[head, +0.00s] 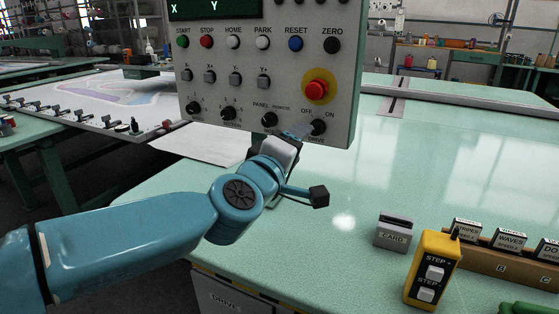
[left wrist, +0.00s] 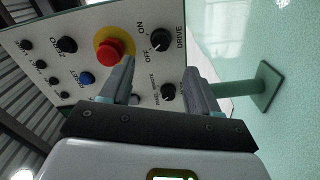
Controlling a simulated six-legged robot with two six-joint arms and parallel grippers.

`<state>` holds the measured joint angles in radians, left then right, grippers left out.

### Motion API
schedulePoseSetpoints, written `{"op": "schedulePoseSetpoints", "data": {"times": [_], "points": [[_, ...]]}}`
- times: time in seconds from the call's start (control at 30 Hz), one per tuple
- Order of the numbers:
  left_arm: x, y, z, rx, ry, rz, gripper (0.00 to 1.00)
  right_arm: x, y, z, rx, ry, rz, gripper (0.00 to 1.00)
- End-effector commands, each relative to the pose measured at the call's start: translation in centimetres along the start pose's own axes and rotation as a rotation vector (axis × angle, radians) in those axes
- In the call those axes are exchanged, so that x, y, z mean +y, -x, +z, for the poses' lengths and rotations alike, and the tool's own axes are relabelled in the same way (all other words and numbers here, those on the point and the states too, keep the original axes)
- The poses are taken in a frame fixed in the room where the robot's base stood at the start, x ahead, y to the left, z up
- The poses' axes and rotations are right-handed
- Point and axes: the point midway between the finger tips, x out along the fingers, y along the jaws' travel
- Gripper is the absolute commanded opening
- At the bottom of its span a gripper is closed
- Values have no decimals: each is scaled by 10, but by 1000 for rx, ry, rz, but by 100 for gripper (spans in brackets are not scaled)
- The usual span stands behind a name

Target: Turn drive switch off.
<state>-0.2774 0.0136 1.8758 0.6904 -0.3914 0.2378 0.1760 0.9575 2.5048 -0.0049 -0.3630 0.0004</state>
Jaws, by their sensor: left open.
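The drive switch (head: 318,127) is a black rotary knob at the lower right of the grey control panel (head: 345,75), with OFF printed upper left and ON upper right. It also shows in the left wrist view (left wrist: 160,40), beyond the fingers. I cannot tell clearly which label its pointer faces. My left gripper (head: 299,130) is just in front of the panel's lower edge, close to the switch. In the left wrist view the left gripper (left wrist: 160,78) is open, its two grey fingers apart with nothing between them. My right gripper is in neither view.
A red emergency button (head: 318,88) sits above the switch, and the panel selector (head: 269,119) is to its left. The green table (head: 330,220) below is mostly clear. A card holder (head: 393,233), yellow step box (head: 433,268) and card rack (head: 510,262) stand at right.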

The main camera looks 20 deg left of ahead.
Motion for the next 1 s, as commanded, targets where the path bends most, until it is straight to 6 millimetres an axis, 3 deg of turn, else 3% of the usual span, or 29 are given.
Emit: {"op": "schedulePoseSetpoints", "data": {"times": [0.1, 0.33, 1.0], "points": [[3, 31, -1, 0, 2, 2, 61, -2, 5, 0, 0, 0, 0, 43], [2, 67, 0, 0, 2, 1, 61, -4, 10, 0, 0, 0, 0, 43], [0, 74, 0, 0, 1, 0, 61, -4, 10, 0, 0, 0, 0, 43]]}}
